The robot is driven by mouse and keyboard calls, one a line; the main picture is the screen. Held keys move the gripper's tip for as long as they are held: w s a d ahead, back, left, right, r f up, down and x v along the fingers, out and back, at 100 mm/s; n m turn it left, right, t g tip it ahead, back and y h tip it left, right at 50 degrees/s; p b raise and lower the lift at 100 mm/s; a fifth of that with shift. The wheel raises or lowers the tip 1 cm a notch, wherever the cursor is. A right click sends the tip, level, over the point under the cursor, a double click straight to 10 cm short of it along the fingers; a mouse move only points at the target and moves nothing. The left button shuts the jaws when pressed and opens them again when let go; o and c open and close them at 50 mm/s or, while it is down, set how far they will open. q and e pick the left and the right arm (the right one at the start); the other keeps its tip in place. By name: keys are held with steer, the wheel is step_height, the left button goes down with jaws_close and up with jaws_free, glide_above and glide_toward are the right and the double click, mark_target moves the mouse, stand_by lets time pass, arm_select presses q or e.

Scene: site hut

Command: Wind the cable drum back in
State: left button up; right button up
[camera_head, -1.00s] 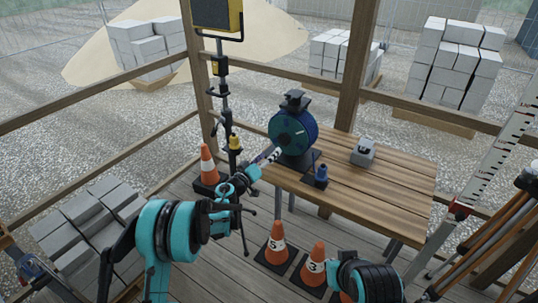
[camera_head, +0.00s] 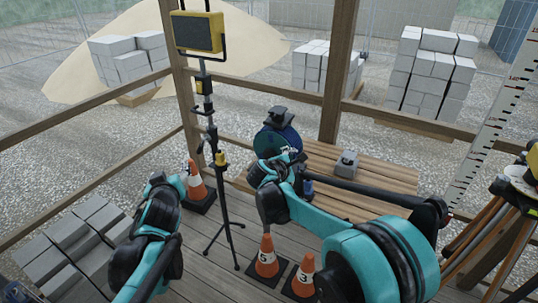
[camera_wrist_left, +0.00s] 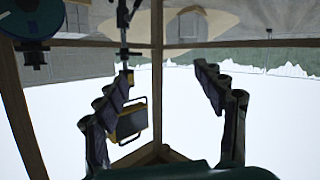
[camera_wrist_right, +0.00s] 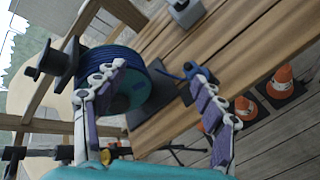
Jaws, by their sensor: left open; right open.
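The cable drum (camera_head: 268,142), blue with a teal side disc and black stand, sits at the table's left end. It is partly hidden by my right arm in the head view. In the right wrist view the drum (camera_wrist_right: 128,92) lies beside my right gripper (camera_wrist_right: 155,68), which is open with one finger overlapping the drum. A small blue piece (camera_wrist_right: 188,70) on a dark base shows near the other fingertip; I see nothing held. My left gripper (camera_wrist_left: 164,70) is open and empty, away from the drum; in the left wrist view the drum (camera_wrist_left: 28,20) is at the upper left.
A grey device (camera_head: 346,164) stands on the wooden table (camera_head: 385,190). A yellow work light (camera_head: 197,32) on a tripod stands between my left arm and the table. Traffic cones (camera_head: 267,257) stand on the floor in front. A tripod (camera_head: 490,235) stands at the right.

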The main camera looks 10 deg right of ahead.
steer(key=w+a+f+n+t+h+p, duration=0.1)
steer(key=w+a+f+n, duration=0.15)
steer(key=w, duration=0.25)
steer(key=w+a+f+n+t+h, duration=0.1)
steer(key=w+a+f+n, duration=0.1)
steer(key=w+a+n, duration=0.15)
steer(key=n+t+h, duration=0.1)
steer(key=n+t, duration=0.2)
steer(key=n, duration=0.3)
glide_toward(268, 157)
steer(key=x, duration=0.3)
steer(key=b+x, duration=0.1)
steer(key=x, duration=0.5)
steer(key=shift+w+d, duration=0.2)
steer(key=shift+w+d+r, duration=0.1)
steer(key=shift+w+d, duration=0.25)
steer(key=shift+w, duration=0.15)
arm_select(q)
steer(key=s+f+m+g+h, duration=0.1)
steer(key=s+f, duration=0.3)
steer(key=s, duration=0.4)
steer(key=s+d+f+m+g, duration=0.1)
steer(key=s+f+m+g, duration=0.1)
steer(key=s+f, duration=0.3)
steer(key=s+d+f+m+g+h, duration=0.1)
steer(key=s+f+g, duration=0.3)
steer(key=s, duration=0.9)
steer(key=shift+d+f+m+h, duration=0.2)
steer(key=shift+f+m+h, duration=0.1)
steer(key=shift+f, duration=0.2)
